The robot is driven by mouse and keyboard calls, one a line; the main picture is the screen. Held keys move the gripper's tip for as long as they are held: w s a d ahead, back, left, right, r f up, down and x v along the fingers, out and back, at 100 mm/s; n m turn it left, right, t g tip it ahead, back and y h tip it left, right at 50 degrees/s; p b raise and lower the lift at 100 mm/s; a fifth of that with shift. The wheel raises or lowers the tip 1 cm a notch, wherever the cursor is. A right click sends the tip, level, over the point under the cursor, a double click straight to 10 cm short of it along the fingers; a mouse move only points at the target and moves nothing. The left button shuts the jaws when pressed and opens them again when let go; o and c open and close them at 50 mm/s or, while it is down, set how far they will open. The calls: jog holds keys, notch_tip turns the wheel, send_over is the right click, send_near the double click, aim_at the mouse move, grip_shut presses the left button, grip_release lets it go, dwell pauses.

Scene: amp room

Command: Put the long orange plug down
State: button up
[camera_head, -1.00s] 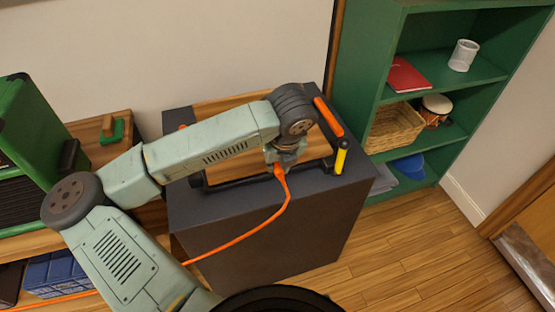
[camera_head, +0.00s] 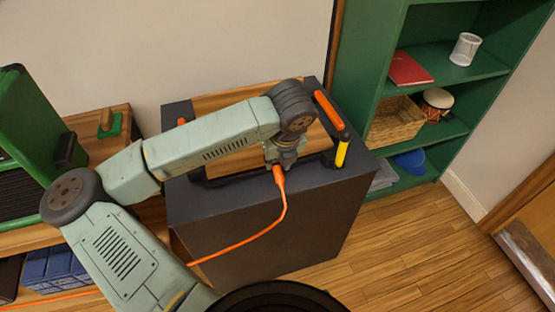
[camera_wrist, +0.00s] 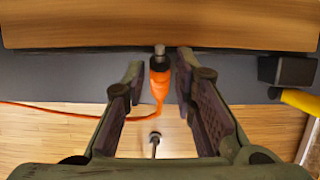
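The long orange plug (camera_wrist: 158,80) has an orange body, a black collar and a metal tip. In the wrist view it lies between the fingers of my gripper (camera_wrist: 159,77), with a gap on each side. The fingers are open. The plug appears to be at the front part of the dark cabinet's top (camera_wrist: 60,75), its tip pointing to the wooden panel; I cannot tell whether it touches the top. In the head view its orange end (camera_head: 279,175) shows just below my gripper (camera_head: 280,160), and the orange cable (camera_head: 262,236) hangs over the cabinet front.
A black frame with orange grips (camera_head: 328,113) and a yellow part (camera_head: 341,154) stands on the cabinet around the wooden panel. A green shelf (camera_head: 365,65) is at the right, a green amplifier (camera_head: 32,135) at the left.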

jog(key=shift+o, duration=1.1)
jog(key=shift+r+p, duration=0.75)
jog(key=shift+p, duration=0.45)
jog(key=b+v, duration=0.4)
jog(key=v, duration=0.7)
jog(key=shift+s+r, duration=0.15)
jog(key=shift+s, duration=0.1)
jog(key=shift+d, duration=0.1)
